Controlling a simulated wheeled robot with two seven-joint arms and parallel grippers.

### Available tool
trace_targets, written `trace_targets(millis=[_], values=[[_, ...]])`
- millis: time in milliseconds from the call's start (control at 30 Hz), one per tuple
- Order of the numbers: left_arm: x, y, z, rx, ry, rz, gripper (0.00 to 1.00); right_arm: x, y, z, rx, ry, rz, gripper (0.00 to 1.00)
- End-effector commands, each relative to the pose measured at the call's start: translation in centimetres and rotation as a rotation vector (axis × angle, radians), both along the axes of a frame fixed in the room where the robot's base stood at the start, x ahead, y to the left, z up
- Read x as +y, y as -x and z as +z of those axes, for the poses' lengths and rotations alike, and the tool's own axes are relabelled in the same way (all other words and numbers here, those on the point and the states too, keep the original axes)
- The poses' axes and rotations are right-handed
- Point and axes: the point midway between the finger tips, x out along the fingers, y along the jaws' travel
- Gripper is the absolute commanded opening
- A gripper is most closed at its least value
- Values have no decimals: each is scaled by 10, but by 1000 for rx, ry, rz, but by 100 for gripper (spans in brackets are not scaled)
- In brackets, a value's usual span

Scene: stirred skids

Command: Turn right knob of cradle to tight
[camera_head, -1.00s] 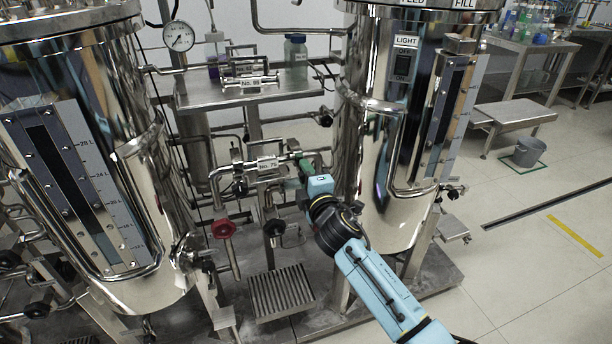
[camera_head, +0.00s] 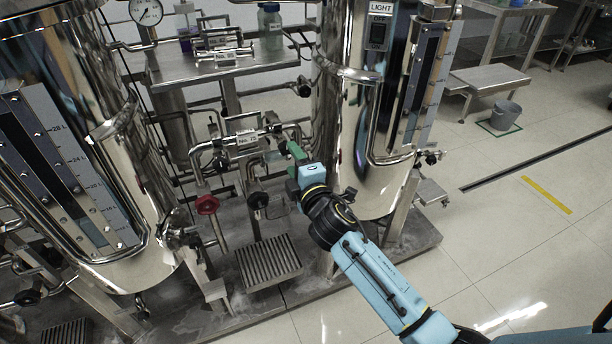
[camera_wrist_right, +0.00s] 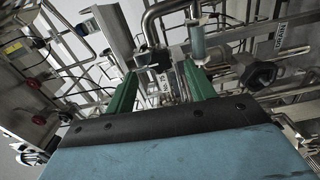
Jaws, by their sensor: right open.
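A metal cradle with a white number label (camera_head: 247,139) sits on the pipework between the two steel tanks; the label also shows between my fingers in the wrist view (camera_wrist_right: 164,83). The cradle's right end lies by my right gripper (camera_head: 292,150), whose green fingers point at it. In the wrist view my right gripper (camera_wrist_right: 160,68) is open, with nothing clearly held between its fingers. A dark knob (camera_wrist_right: 152,59) shows just beyond the fingertips, and another dark knob (camera_wrist_right: 259,74) lies to the right. I cannot tell which is the cradle's right knob, or its setting. My left gripper is out of view.
The right tank (camera_head: 352,120) stands close beside my gripper. A red valve handle (camera_head: 207,204) and a black one (camera_head: 258,200) are below the cradle. A steel shelf (camera_head: 180,68) with similar labelled fittings is behind. Open floor (camera_head: 500,230) lies to the right.

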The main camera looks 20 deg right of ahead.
Motion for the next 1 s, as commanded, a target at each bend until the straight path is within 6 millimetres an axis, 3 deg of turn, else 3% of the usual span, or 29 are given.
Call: trace_targets(millis=[200,400,1000], values=[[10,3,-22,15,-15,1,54,-1,45,1,2,-1,0,54],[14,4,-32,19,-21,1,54,-2,69,0,1,-2,0,54],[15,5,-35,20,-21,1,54,-3,76,0,-1,-1,0,54]])
